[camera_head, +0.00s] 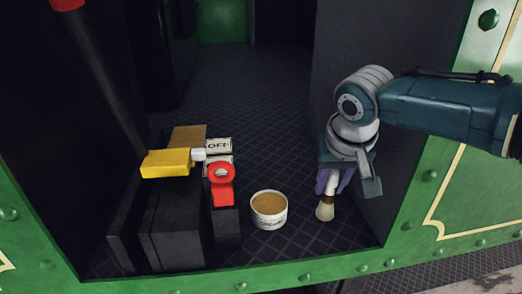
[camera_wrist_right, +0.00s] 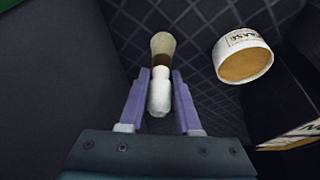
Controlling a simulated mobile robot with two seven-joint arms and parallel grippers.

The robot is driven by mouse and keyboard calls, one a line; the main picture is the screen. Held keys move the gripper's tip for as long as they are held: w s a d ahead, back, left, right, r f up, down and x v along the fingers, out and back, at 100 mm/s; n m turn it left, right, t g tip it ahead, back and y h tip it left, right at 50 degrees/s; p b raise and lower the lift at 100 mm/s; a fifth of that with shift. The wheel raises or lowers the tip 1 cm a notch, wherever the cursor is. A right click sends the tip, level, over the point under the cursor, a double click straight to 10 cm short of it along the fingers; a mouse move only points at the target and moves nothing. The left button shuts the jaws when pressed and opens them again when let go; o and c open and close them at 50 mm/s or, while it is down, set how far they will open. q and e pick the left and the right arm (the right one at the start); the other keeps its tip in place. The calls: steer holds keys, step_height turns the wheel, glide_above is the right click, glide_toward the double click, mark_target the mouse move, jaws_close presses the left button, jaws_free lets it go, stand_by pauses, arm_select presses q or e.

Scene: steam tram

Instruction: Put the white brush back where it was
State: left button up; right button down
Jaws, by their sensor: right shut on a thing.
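The white brush (camera_wrist_right: 159,92) has a white handle, a brown band and pale tan bristles. My right gripper (camera_wrist_right: 160,80) is shut on its handle, with a purple finger on each side. In the head view, my right gripper (camera_head: 334,182) points down at the right side of the tram opening. The brush (camera_head: 326,208) hangs from it with the bristles lowest, near the dark floor. I cannot tell whether the bristles touch the floor. My left gripper is in neither view.
A white tub of tan paste (camera_head: 269,210) stands on the patterned floor just left of the brush. Further left are a yellow block (camera_head: 166,163), a red ring-shaped part (camera_head: 222,184) and an OFF sign (camera_head: 218,146). A dark wall (camera_head: 345,60) rises behind my right gripper.

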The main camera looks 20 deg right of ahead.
steer(key=c, duration=0.6)
jaws_free()
steer(key=shift+f, duration=0.1)
steer(key=shift+r, duration=0.3)
steer(key=p+v, duration=0.4)
steer(key=v, duration=0.7)
steer(key=s+a+f+n+y, duration=0.2)
steer(key=s+a+f+n, duration=0.3)
steer(key=s+a, duration=0.55)
steer(key=shift+n, duration=0.7)
steer(key=shift+s+d+r, duration=0.25)
steer(key=shift+s+d, duration=0.15)
steer(key=shift+s, duration=1.8)
steer(key=shift+s+d+r, duration=0.25)
steer(key=shift+s+d, duration=0.15)
steer(key=shift+s, duration=1.85)
steer(key=shift+s+d+r, duration=0.2)
steer(key=shift+s+d, duration=0.2)
steer(key=shift+s, duration=1.8)
